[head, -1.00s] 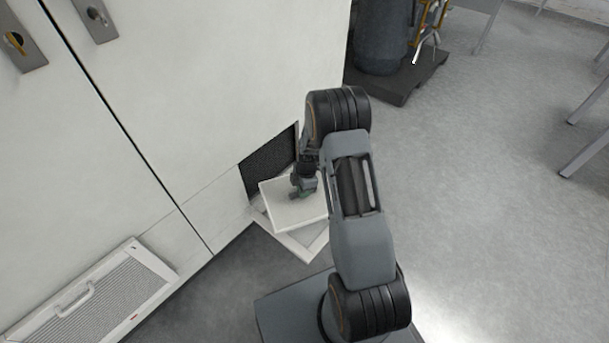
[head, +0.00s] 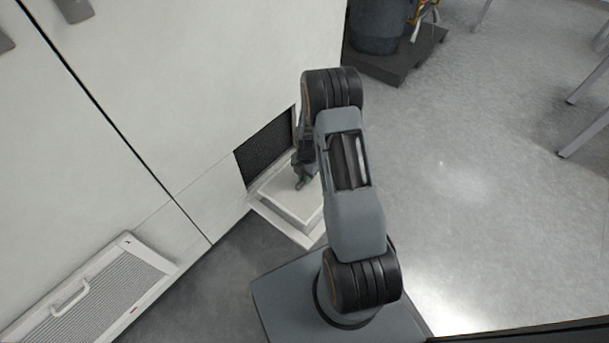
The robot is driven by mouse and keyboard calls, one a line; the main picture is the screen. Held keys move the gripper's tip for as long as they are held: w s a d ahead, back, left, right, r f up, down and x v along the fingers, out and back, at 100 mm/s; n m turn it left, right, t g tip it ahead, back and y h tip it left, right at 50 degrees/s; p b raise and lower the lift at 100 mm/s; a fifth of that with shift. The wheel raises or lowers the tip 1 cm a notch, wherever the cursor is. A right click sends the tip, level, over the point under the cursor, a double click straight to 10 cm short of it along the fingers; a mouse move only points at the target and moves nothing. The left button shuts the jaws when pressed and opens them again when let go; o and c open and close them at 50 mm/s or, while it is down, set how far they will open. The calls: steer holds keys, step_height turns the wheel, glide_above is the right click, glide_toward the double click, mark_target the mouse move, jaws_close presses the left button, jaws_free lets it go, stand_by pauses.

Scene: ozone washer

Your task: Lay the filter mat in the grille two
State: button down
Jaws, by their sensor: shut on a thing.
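The filter mat (head: 288,205) is a white, flat, square pad at the foot of the white cabinet. My gripper (head: 303,183) is shut on its far right part. The mat lies over the lowered grille (head: 272,222), a white framed flap that hangs open below a dark opening. The grille's rim shows along the mat's left and front sides. The mat looks within the rim or just above it; I cannot tell whether it touches the bottom. My arm hides the right side of the mat and grille.
The dark meshed opening (head: 265,147) is in the cabinet (head: 190,90) behind the mat. A dark drum (head: 377,28) on a black platform stands at the back.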

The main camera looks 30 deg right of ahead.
steer(key=shift+s+f+b, duration=0.2)
steer(key=shift+f+b, duration=2.05)
steer(key=shift+f, duration=1.25)
steer(key=c, duration=1)
jaws_free()
steer(key=r+p, duration=0.1)
steer(key=r, duration=0.3)
steer(key=w+r+p, duration=0.1)
steer(key=r+p, duration=0.1)
steer(key=r, duration=0.3)
steer(key=d+r+p, duration=0.1)
steer(key=r+p, duration=0.1)
steer(key=r, duration=0.2)
steer(key=shift+w+d+r, duration=0.1)
steer(key=shift+w+r, duration=0.2)
steer(key=shift+r, duration=0.1)
